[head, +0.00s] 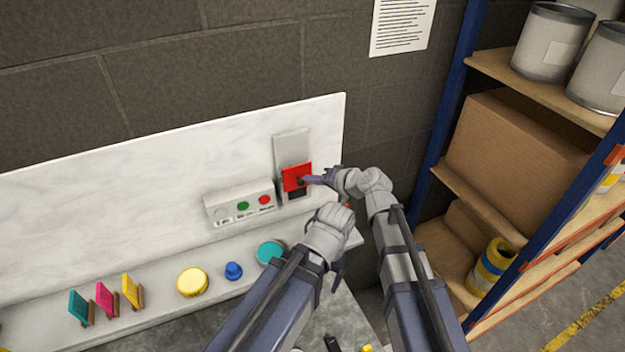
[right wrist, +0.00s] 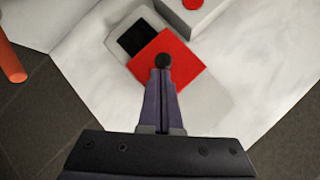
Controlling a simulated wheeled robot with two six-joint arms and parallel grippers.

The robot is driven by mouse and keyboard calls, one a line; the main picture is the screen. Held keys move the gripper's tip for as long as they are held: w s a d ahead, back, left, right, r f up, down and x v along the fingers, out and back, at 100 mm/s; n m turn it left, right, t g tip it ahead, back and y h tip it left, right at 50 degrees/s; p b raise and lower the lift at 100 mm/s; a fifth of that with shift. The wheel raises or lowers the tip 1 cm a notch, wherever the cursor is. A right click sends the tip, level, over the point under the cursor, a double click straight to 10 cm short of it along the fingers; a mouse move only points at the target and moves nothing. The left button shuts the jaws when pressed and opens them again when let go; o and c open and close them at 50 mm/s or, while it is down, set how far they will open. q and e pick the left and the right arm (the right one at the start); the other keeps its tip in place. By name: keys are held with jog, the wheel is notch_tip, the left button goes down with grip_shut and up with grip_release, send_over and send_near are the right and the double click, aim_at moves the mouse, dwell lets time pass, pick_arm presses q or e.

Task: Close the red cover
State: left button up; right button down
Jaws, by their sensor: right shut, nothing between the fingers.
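The red cover (head: 292,177) is a flat square on a grey upright plate (head: 291,147) fixed to the white back panel. Below it a dark square opening shows in part; in the right wrist view the opening (right wrist: 136,38) lies beside the red cover (right wrist: 190,72). A small dark round knob (right wrist: 163,60) is on the cover. My right gripper (head: 306,181) is shut and empty, its tips at the knob; they look touching or very close. It also shows in the right wrist view (right wrist: 162,75). My left gripper's hand (head: 328,231) is below; its fingers are mostly hidden.
A button box (head: 240,204) with grey, green and red buttons is just left of the plate. Yellow, blue and teal round items and several coloured clips stand along the ledge. A shelf rack (head: 450,110) with cans and boxes stands at the right.

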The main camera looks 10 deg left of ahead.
pick_arm(q)
notch_tip(320, 180, down, 7)
jog(key=b, duration=0.5)
jog(key=shift+r, duration=0.2)
pick_arm(e)
notch_tip(320, 180, down, 6)
jog(key=shift+f, duration=0.25)
